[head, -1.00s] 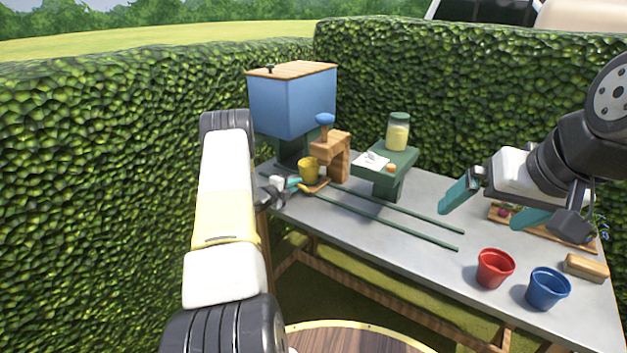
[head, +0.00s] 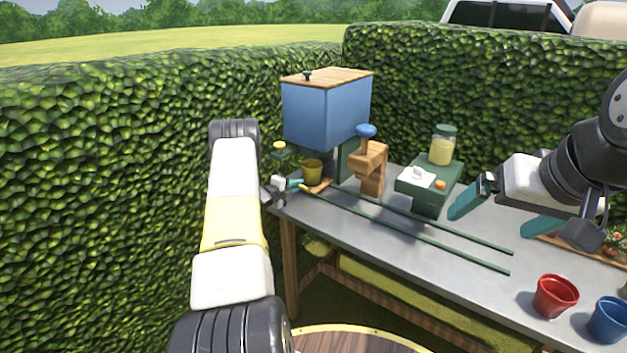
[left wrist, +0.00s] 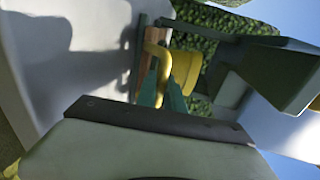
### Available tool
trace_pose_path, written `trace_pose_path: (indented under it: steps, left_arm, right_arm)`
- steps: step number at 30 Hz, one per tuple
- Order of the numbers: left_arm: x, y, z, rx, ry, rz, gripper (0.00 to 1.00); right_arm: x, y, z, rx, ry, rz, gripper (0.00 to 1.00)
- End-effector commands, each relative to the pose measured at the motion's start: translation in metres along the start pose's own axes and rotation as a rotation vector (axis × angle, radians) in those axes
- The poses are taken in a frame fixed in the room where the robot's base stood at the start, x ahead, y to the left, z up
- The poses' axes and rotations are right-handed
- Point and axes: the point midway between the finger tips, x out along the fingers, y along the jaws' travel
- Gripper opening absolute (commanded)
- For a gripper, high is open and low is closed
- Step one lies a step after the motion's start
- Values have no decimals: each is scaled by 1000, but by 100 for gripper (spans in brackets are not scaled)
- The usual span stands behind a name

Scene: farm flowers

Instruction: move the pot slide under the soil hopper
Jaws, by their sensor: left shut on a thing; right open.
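The pot slide (head: 321,186) is a small wooden board on two green rails, carrying an upright yellow pot (head: 312,169). The blue soil hopper (head: 325,113) with a wooden lid stands above the table's far left end. The pot is below the hopper's body in the head view; its exact alignment with the outlet cannot be told. My left gripper (head: 297,184) is shut on the slide's yellow handle (left wrist: 162,58), beside the pot (left wrist: 187,70). My right gripper (head: 498,213) is open and empty above the table's right part.
A wooden press (head: 371,168) with a blue knob stands right of the slide, behind the rails (head: 430,238). A green stand (head: 430,190) holds a jar (head: 442,148). Red (head: 555,296) and blue (head: 608,318) pots stand front right. A hedge (head: 110,200) closes the left side.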

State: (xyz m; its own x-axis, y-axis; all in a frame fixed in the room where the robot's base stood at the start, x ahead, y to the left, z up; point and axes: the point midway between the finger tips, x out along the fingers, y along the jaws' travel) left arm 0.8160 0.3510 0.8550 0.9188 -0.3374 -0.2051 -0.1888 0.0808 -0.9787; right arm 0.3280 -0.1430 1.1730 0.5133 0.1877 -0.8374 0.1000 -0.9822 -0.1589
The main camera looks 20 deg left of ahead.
Motion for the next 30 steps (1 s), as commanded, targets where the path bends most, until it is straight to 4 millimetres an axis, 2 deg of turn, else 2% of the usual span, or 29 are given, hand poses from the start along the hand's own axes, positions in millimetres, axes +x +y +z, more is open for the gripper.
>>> trace_pose_path:
  steps: [1, 8, 9, 11, 12, 23, 30]
  left_arm:
    - [-2, 1, 6, 1, -11, 3, 0]
    - [-2, 0, 7, 1, -15, 4, 0]
    - [-2, 0, 8, 1, -16, 4, 20]
    - [-2, 0, 7, 1, -14, 3, 32]
    - [-2, 0, 6, 1, -13, 3, 34]
    - [-6, -1, 5, 1, -9, 1, 34]
    - [-45, 0, 5, -1, -11, 3, 34]
  right_arm:
    - [0, 0, 0, 0, 0, 0, 99]
    - [0, 0, 0, 0, 0, 0, 99]
    - [0, 0, 0, 0, 0, 0, 99]
    - [0, 0, 0, 0, 0, 0, 99]
    - [0, 0, 0, 0, 0, 0, 99]
    - [0, 0, 0, 0, 0, 0, 99]
    - [0, 0, 0, 0, 0, 0, 99]
